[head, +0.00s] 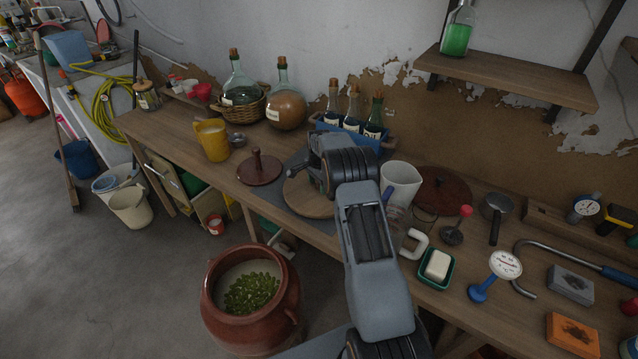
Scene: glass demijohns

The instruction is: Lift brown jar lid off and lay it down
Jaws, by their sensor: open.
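A brown jar (252,304) stands on the floor in front of the bench, its mouth uncovered, with green olives (252,293) visible inside. A reddish-brown round lid (259,170) with an upright knob lies flat on the bench, left of my gripper. A larger dark brown disc with a small knob (443,190) is on the bench behind the white jug. My gripper (325,176) is open over the round wooden board (308,200), apart from the lid. My arm hides part of the board and bench.
A yellow jug (212,140) stands left of the lid. Glass demijohns (286,108) and a blue bottle carrier (352,134) stand behind. A white jug (401,183), a soap dish (436,267) and several tools crowd the right. The floor left of the jar is clear.

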